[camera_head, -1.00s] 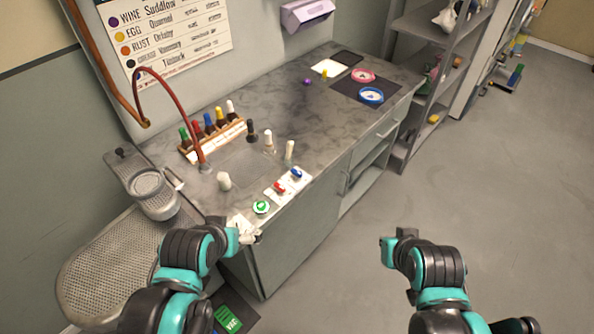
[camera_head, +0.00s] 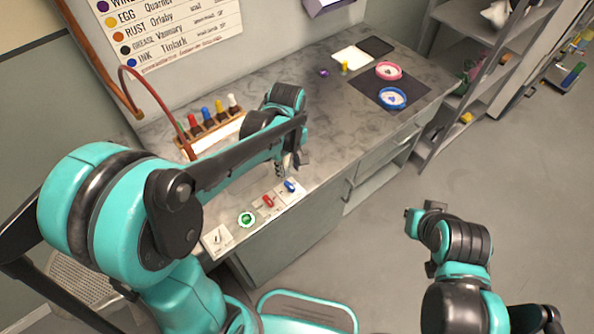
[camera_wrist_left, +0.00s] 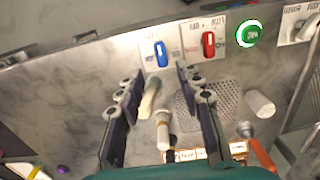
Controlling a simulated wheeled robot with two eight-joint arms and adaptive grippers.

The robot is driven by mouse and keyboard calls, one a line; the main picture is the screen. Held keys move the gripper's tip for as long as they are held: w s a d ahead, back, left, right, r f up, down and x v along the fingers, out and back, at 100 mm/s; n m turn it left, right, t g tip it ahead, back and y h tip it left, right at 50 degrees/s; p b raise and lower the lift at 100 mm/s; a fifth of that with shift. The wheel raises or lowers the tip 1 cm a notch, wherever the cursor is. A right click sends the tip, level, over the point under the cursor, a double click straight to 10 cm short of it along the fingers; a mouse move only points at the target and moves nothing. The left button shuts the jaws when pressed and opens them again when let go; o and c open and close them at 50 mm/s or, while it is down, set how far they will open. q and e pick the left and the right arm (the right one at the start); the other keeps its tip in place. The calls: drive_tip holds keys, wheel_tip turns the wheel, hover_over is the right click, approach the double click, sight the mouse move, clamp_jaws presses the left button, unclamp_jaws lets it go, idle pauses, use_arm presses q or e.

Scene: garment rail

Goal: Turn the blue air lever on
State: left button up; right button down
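The blue lever (camera_head: 290,186) sits on a white plate at the counter's front edge. In the left wrist view the blue lever (camera_wrist_left: 161,53) stands upright in the picture, just beyond my fingertips and roughly midway between them. My left gripper (camera_head: 285,168) hangs over the counter just behind the lever. In the wrist view its two fingers (camera_wrist_left: 157,75) are spread apart, with nothing held between them. My right gripper (camera_head: 424,213) is off to the right over the floor, away from the counter; its fingers are too unclear to judge.
A red lever (camera_head: 268,201) and a green button (camera_head: 247,219) are left of the blue lever. A rack of coloured bottles (camera_head: 212,137) is further back. Blue (camera_head: 392,98) and pink (camera_head: 388,71) rings lie far right.

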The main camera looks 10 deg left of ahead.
sight(289, 185)
use_arm(q)
wheel_tip(289, 185, down, 8)
drive_tip(key=b, duration=0.2)
drive_tip(key=shift+s+r+b, duration=0.1)
drive_tip(key=shift+r+b, duration=0.15)
drive_tip(key=shift+b, duration=0.1)
clamp_jaws()
